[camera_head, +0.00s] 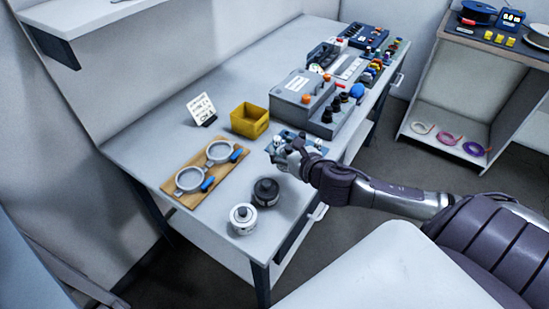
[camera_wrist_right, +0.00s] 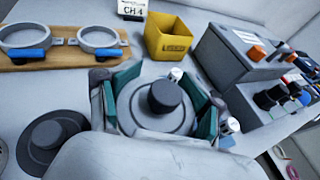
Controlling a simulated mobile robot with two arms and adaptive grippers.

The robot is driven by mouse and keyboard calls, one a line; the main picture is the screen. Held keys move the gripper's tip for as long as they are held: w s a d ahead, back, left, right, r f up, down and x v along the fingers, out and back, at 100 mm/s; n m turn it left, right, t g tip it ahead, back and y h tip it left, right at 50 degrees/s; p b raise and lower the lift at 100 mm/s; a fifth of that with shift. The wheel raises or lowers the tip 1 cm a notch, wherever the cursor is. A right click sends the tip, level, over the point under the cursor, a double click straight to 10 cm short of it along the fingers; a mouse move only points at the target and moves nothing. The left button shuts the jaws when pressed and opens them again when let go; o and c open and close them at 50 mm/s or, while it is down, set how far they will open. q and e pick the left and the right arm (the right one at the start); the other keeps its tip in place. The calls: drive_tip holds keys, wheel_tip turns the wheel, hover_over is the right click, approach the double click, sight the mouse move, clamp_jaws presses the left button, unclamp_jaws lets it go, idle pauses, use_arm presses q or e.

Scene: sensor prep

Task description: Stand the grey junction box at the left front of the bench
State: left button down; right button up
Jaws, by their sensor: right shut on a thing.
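The grey junction box (camera_wrist_right: 140,110) appears to be the round grey body with a dark knob on top in the right wrist view. My right gripper (camera_wrist_right: 160,108) is shut on it, with teal pads on both sides. It seems upright. In the head view my right gripper (camera_head: 288,156) is over the bench's front part, and its hand mostly hides the box. I cannot tell whether the box touches the bench (camera_head: 160,150). My left gripper is in neither view.
A black round part (camera_head: 266,191) and a white one (camera_head: 242,218) stand at the near edge. A wooden board (camera_head: 182,197) with two clamp rings lies left. A yellow bin (camera_head: 249,120), a card (camera_head: 202,108) and a grey unit (camera_head: 302,92) stand farther back.

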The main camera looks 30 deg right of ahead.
drive_tip(key=shift+w+a+f, duration=0.25)
drive_tip(key=shift+w+f, duration=0.05)
drive_tip(key=shift+w, duration=0.25)
drive_tip(key=shift+w+a+f, duration=0.2)
drive_tip(key=shift+w+f, duration=0.1)
drive_tip(key=shift+w, duration=0.25)
drive_tip(key=shift+w+a+f, duration=0.1)
drive_tip(key=shift+f, duration=2.05)
drive_tip(key=shift+b, duration=0.3)
drive_tip(key=shift+f, duration=0.1)
drive_tip(key=o, duration=1.1)
drive_tip(key=shift+o, duration=0.2)
